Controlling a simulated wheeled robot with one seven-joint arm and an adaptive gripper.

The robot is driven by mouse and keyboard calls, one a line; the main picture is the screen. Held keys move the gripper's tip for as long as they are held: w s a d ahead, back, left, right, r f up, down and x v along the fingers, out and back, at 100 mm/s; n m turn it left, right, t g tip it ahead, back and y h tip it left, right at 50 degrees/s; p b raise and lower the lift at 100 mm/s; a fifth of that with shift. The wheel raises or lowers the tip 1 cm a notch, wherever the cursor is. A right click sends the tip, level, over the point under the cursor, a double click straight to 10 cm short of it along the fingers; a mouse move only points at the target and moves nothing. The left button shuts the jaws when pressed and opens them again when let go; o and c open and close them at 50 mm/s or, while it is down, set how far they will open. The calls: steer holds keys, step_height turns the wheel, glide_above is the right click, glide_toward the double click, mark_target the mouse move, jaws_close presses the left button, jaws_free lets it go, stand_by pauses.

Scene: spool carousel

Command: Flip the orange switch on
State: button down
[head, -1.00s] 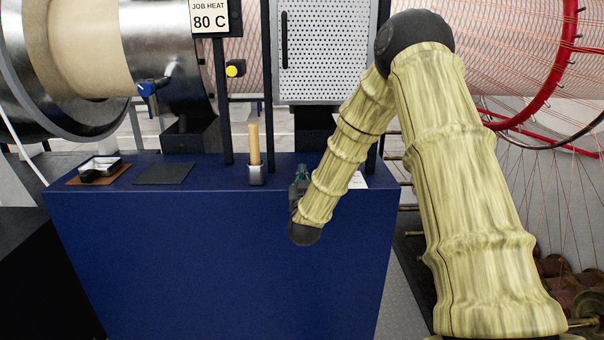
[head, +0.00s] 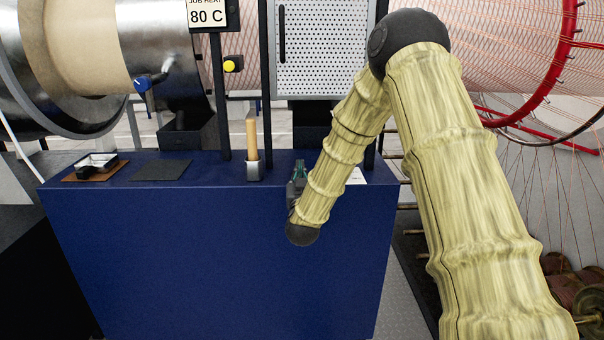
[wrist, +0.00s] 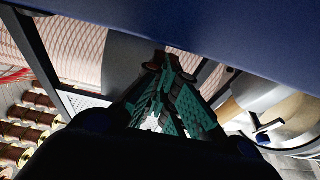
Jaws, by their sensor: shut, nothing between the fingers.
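I cannot make out an orange switch in either view; it may be hidden behind my arm or gripper. In the head view my gripper (head: 299,166) is at the front edge of the blue cabinet's top (head: 220,170), with its green-padded fingers pointing up and away. My forearm covers part of it. In the wrist view the gripper (wrist: 160,66) has its fingers together and empty, with the dark blue cabinet face (wrist: 250,30) across the top of the picture.
Behind are a yellow button (head: 232,64), a perforated panel (head: 322,50), a blue-handled valve (head: 142,83) and dark posts. A red-rimmed wheel (head: 560,70) is right.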

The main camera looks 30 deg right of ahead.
step_height(320, 180, up, 4)
steer(key=shift+s+a+f+p, duration=0.1)
steer(key=shift+s+f+p, duration=0.1)
steer(key=shift+p, duration=0.6)
steer(key=s+a+f+b, duration=0.1)
steer(key=s+a+f, duration=0.3)
steer(key=s, duration=0.4)
steer(key=shift+f, duration=0.65)
steer(key=shift+w+a, duration=0.1)
